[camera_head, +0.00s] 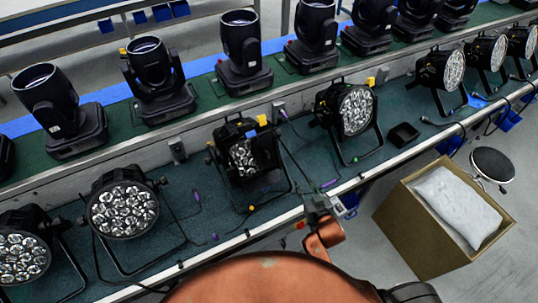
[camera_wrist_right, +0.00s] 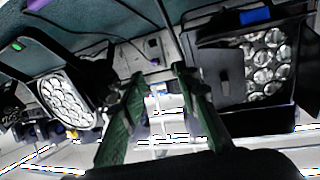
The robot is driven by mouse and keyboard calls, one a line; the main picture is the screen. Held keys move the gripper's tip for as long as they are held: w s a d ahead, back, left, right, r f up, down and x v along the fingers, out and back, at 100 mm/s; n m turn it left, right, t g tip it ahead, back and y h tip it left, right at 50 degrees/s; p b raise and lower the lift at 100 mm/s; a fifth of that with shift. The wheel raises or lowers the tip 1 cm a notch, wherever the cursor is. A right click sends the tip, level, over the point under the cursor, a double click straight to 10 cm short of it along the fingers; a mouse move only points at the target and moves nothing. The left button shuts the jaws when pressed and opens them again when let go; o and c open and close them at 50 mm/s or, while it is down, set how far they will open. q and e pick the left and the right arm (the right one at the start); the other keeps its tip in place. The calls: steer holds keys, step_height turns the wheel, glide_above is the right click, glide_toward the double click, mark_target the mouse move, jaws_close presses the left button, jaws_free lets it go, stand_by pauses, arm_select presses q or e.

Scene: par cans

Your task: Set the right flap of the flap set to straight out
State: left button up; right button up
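The flap set is the frame of dark flaps on the front of the middle par can (camera_head: 243,157), whose lamp face shows between the flaps. Its right flap (camera_head: 268,150) is a dark panel on the right side; its exact angle is hard to tell. In the right wrist view the flap set's can is at the right, and a dark flap (camera_wrist_right: 216,75) stands at its near side. My right gripper (camera_head: 318,203) is beside the bench edge, right of and below the flap set. Its green fingers (camera_wrist_right: 160,78) are apart with nothing between them and do not touch the flap. My left gripper is out of view.
Another par can (camera_head: 357,110) stands right of the flap set and shows at the left in the wrist view (camera_wrist_right: 65,95). Moving-head lights line the back row. A cardboard box (camera_head: 415,235) and round stool (camera_head: 493,164) stand beyond the bench edge. Cables lie on the bench.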

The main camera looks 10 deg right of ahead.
mark_target(267, 153)
steer(key=w+a+r+n+t+y, duration=0.2)
steer(key=w+a+r+t+y, duration=0.3)
steer(key=a, duration=0.5)
steer(key=shift+g, duration=0.7)
steer(key=x, duration=0.8)
steer(key=shift+w+d+r, duration=0.25)
steer(key=shift+w+r, duration=0.1)
steer(key=shift+w, duration=0.05)
jaws_close()
